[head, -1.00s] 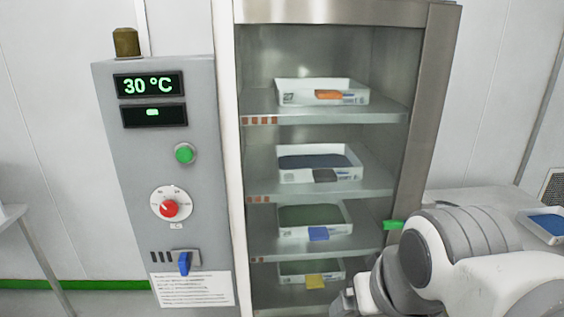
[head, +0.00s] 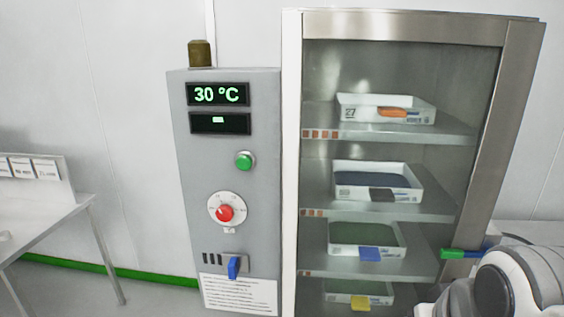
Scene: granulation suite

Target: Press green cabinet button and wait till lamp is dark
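The green cabinet button (head: 244,161) is on the front of the grey control box (head: 228,180), below two dark displays. The lamp (head: 200,53) on top of the box is a dull brown-amber and looks unlit. The cabinet (head: 395,235) stands right of the box. My arm shows at the lower right, well away from the button. My gripper's fingers cannot be made out.
Several white trays sit on the cabinet shelves, including the top one (head: 350,113). A red knob (head: 225,212) and a blue lever (head: 233,267) are below the button. A table (head: 40,222) stands at the left. A green handle-like part (head: 458,254) is by the cabinet's right edge.

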